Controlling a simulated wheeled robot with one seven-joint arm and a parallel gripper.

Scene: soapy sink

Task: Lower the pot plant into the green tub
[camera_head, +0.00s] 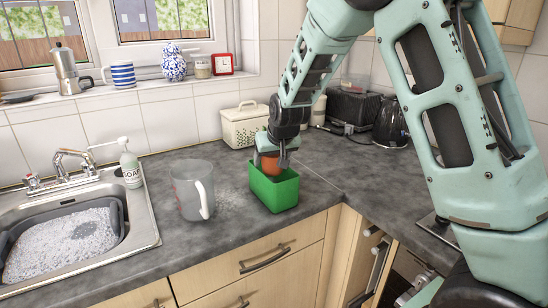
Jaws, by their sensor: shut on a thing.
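The green tub (274,193) stands on the grey worktop near its front edge, at the middle of the head view. My gripper (271,153) points down over the tub's opening. It is shut on the pot plant, whose orange-brown pot (270,163) shows between the fingers. The lower part of the pot is hidden behind the tub's front wall, so it sits at least partly below the rim. I cannot tell whether it touches the tub's floor. The plant's leaves are hidden by the gripper.
A grey jug (187,190) stands just left of the tub. A cream basket (246,125) stands behind it. The soapy sink (65,240) and a soap bottle (130,165) are at left. A black kettle (391,122) is at back right. The worktop right of the tub is clear.

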